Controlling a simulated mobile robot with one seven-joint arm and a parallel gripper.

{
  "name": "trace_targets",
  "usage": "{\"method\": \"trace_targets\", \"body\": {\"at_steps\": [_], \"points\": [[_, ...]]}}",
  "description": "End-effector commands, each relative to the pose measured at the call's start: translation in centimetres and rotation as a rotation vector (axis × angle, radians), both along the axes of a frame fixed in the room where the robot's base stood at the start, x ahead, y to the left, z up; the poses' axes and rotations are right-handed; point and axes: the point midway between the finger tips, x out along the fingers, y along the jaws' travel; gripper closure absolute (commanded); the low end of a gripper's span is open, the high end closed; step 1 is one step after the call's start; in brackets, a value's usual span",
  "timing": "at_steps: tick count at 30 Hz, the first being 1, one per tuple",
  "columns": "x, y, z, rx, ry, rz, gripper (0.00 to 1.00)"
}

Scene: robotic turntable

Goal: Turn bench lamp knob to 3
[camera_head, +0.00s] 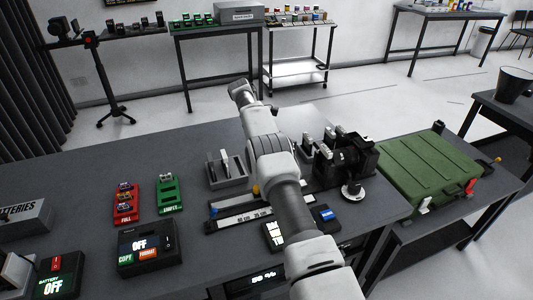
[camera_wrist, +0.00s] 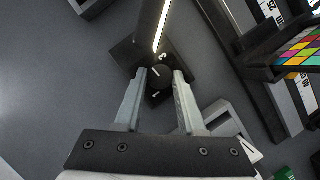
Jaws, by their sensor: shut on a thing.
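The bench lamp shows in the wrist view as a dark base with a lit white light bar (camera_wrist: 162,25) rising from it. Its round dark knob (camera_wrist: 157,77) has a white pointer line and small white digits around it, too small to read surely. My gripper (camera_wrist: 159,76) has one finger on each side of the knob and is shut on it. In the head view my arm reaches across the bench and hides part of it. My gripper and the lamp knob cannot be made out there.
In the wrist view a colour chart (camera_wrist: 301,50) and a ruled dark rail (camera_wrist: 262,95) lie to the right; clear grey bench lies left. In the head view a green case (camera_head: 428,165), a black device (camera_head: 345,160) and a grey slotted holder (camera_head: 228,172) stand near my arm.

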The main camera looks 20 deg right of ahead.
Motion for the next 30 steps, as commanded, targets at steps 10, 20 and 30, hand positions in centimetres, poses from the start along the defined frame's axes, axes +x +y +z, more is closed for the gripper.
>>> {"method": "trace_targets", "body": {"at_steps": [10, 20, 30], "points": [[-0.07, -0.07, -0.08, -0.001, -0.006, -0.044, 1.0], [-0.18, 0.0, -0.05, 0.0, -0.001, -0.048, 1.0], [-0.18, 0.02, -0.02, 0.001, -0.001, -0.048, 0.31]]}}
